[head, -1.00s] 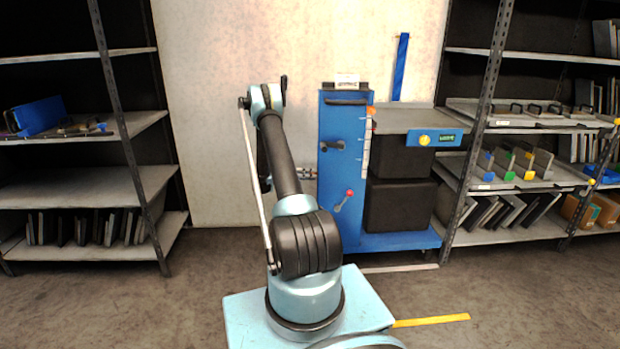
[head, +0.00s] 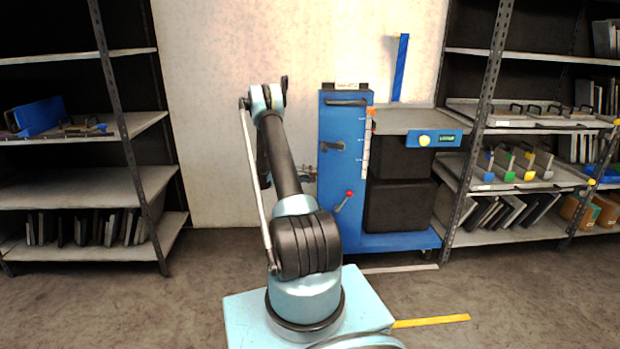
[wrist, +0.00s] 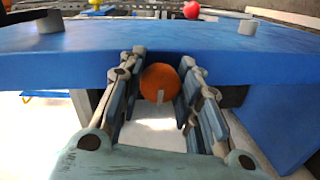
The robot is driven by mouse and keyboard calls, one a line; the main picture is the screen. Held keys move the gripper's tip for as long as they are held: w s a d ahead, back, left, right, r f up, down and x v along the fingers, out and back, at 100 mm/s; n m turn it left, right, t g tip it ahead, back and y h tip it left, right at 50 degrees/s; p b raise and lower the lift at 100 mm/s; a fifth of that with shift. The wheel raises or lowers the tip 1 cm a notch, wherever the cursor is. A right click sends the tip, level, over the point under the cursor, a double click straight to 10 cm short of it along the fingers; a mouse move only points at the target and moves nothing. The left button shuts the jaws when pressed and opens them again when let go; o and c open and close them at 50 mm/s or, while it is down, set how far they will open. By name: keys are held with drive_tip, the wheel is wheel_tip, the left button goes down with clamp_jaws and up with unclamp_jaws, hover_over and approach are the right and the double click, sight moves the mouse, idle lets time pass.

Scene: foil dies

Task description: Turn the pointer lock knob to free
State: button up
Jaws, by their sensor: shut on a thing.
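The orange round knob (wrist: 160,83) shows in the wrist view at the edge of the blue cabinet, with a short pale mark on its lower part. My gripper (wrist: 162,92) has one finger on each side of it and is shut on it. In the head view my gripper (head: 305,173) is small, at the left side of the blue cabinet (head: 335,225), partly behind my arm. The knob is hidden there. I cannot read any lock or free label.
The cabinet front has a dark handle (head: 332,146) and a red-tipped lever (head: 343,201). A grey worktop (head: 405,119) with a yellow button (head: 424,140) adjoins it on the right. Shelves stand at both sides. The floor at left (head: 190,290) is clear.

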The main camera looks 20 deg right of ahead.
drive_tip(key=shift+a+f, duration=0.1)
drive_tip(key=shift+f, duration=0.05)
idle(0.4)
drive_tip(key=o, duration=1)
drive_tip(key=shift+w+f, duration=0.1)
drive_tip(key=v, duration=1.2)
